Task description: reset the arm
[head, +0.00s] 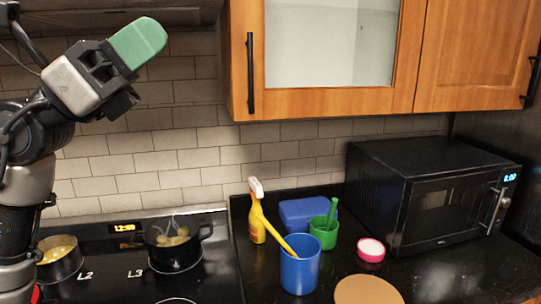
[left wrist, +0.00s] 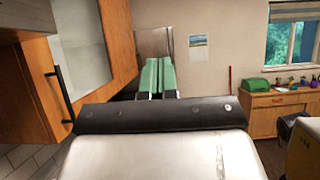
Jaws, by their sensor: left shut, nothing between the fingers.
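My left gripper (head: 138,43) is raised at the upper left of the head view, above the stove and left of the wall cabinet. Its green fingers are together and hold nothing. In the left wrist view the two green fingers (left wrist: 158,75) lie side by side, pointing away past the cabinet toward the far wall. My left arm (head: 30,140) comes up along the left edge of the head view. My right gripper is in neither view.
The wooden wall cabinet (head: 430,50) is right of the gripper. Below are a stove (head: 130,275) with two pots, a blue cup (head: 300,268), a green cup (head: 324,233), a yellow spray bottle (head: 257,222) and a black microwave (head: 430,190).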

